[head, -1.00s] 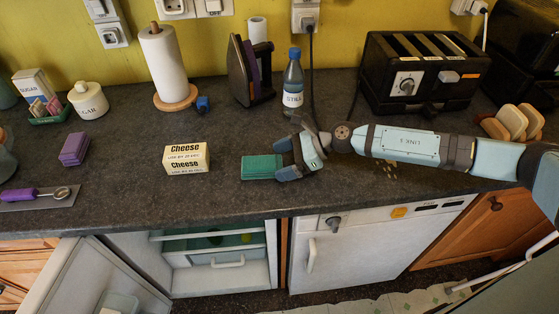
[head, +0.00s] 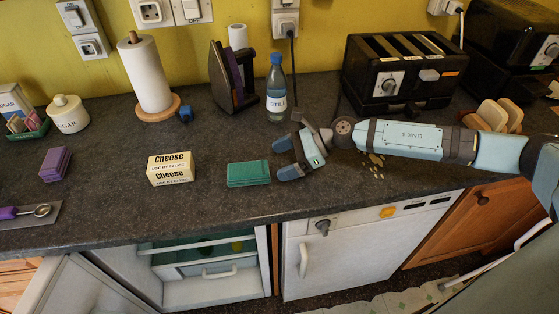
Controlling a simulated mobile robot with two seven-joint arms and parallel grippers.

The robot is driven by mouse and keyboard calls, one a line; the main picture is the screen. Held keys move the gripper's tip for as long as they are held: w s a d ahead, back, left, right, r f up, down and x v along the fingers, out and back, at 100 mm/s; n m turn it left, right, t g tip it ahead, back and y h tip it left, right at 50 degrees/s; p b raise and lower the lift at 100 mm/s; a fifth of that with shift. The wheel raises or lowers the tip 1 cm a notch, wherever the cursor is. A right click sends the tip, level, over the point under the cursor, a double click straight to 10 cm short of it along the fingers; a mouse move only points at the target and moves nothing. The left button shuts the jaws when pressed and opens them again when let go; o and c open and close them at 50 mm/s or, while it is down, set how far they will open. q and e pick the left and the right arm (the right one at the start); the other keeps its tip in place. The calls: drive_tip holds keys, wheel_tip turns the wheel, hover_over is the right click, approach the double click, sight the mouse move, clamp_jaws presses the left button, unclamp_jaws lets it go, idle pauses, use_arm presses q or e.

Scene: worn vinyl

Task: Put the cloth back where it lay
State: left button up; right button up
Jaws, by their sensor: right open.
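A green folded cloth (head: 248,174) lies flat on the dark worktop, right of the cheese pack. My right gripper (head: 281,159) is just right of the cloth, with its fingers apart and nothing between them. A small gap shows between its fingertips and the cloth. A purple folded stack (head: 55,163), perhaps another cloth, lies at the left of the worktop. My left gripper is not in view.
The cheese pack (head: 171,169) is left of the cloth. A water bottle (head: 277,89) stands behind the gripper, with an iron (head: 232,77) and a toaster (head: 400,72) at the back. The fridge (head: 205,280) below stands open. Crumbs lie under my right arm.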

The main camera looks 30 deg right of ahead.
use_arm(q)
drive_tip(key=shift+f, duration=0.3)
use_arm(e)
drive_tip(key=shift+v, duration=1.1)
drive_tip(key=shift+s+d+b, duration=0.1)
drive_tip(key=shift+d+b, duration=0.1)
drive_tip(key=shift+b, duration=0.15)
use_arm(q)
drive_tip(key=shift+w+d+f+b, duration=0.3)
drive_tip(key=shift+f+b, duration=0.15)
drive_tip(key=shift+b, duration=0.75)
use_arm(e)
drive_tip(key=v, duration=1.3)
drive_tip(key=shift+r, duration=0.3)
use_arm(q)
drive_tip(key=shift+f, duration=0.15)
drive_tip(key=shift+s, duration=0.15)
use_arm(e)
drive_tip(key=shift+s+f, duration=0.1)
